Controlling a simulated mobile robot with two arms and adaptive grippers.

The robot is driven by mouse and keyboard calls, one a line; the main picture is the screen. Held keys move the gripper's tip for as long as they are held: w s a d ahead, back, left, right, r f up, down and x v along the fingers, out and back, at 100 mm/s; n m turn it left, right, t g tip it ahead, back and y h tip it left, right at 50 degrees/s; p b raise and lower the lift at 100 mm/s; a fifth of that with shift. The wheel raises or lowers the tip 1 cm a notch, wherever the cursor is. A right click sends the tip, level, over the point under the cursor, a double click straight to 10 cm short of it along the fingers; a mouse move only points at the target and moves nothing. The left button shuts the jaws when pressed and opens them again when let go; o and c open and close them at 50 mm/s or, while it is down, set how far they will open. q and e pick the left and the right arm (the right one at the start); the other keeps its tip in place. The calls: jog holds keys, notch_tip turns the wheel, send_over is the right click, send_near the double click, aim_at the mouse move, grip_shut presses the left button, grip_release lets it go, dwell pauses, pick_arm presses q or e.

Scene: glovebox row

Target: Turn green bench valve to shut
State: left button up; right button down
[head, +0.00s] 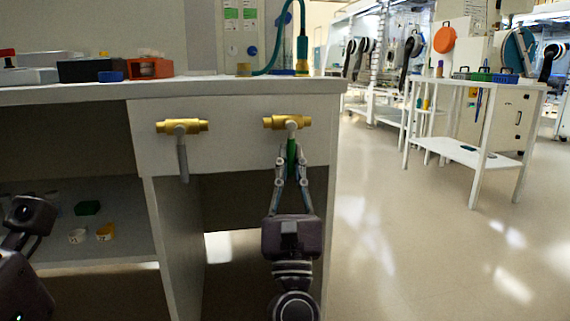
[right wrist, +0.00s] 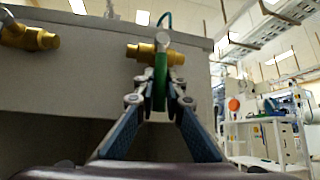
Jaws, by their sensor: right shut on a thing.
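The green bench valve has a brass body (head: 281,122) on the bench's front panel, at the right. Its green lever (head: 291,152) hangs straight down, across the line of the body. My right gripper (head: 291,160) comes from below and is shut on the green lever. In the right wrist view the green lever (right wrist: 160,80) stands between the two fingertips, under the brass body (right wrist: 146,52). The fingers hide part of the lever. Dark parts of my left arm show at the left edge of the head view, but no left fingers show.
A second brass valve (head: 182,127) with a grey lever (head: 182,160) hanging down sits to the left. The white bench (head: 230,88) carries trays and a green hose (head: 287,40). A white cart (head: 480,85) stands at the right; the floor between is clear.

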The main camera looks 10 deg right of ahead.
jog(key=shift+a+f, duration=0.1)
dwell(0.3)
jog(key=c, duration=2)
grip_release()
jog(key=v, duration=1.2)
